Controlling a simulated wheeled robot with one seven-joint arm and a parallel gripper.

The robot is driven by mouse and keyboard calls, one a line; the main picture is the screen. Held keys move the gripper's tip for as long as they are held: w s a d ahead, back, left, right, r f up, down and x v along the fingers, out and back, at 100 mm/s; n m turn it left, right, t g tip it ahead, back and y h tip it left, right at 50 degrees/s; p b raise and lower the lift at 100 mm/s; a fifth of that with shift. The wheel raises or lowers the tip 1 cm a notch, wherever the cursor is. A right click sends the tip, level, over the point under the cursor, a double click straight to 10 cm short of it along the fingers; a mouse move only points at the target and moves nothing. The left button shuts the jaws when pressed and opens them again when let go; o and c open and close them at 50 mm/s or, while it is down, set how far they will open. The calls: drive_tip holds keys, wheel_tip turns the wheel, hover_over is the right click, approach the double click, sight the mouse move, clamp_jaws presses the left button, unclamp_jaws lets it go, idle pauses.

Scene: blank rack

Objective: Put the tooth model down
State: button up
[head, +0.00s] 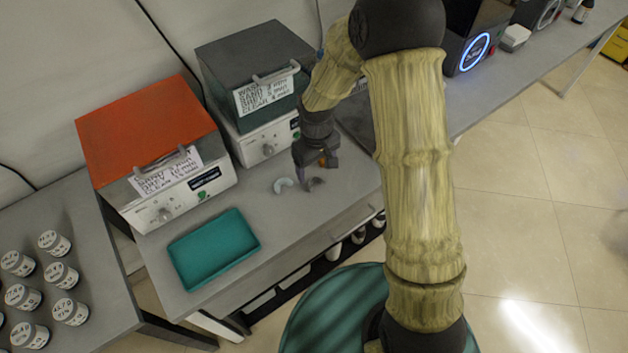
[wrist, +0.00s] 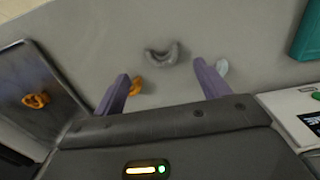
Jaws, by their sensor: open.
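A grey, arch-shaped tooth model (wrist: 163,54) lies on the grey bench in the wrist view, just beyond and between my fingertips. In the head view my gripper (head: 304,180) points down close to the bench top. An orange model (wrist: 137,85) is partly hidden by the left finger.
An empty teal tray (head: 214,249) lies at the bench's front left. A red-topped box (head: 150,130) and a dark-topped box (head: 255,70) stand behind. Another orange model (wrist: 36,100) is on a dark plate (wrist: 50,75). Several labelled jars (head: 54,243) fill the left table.

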sight(314, 179)
drive_tip(key=f, duration=0.4)
drive_tip(key=shift+a+f, duration=0.25)
drive_tip(key=shift+f, duration=0.15)
drive_tip(key=shift+c, duration=0.2)
drive_tip(key=c, duration=1.1)
drive_tip(key=shift+r, duration=0.1)
wheel_tip(314, 179, up, 10)
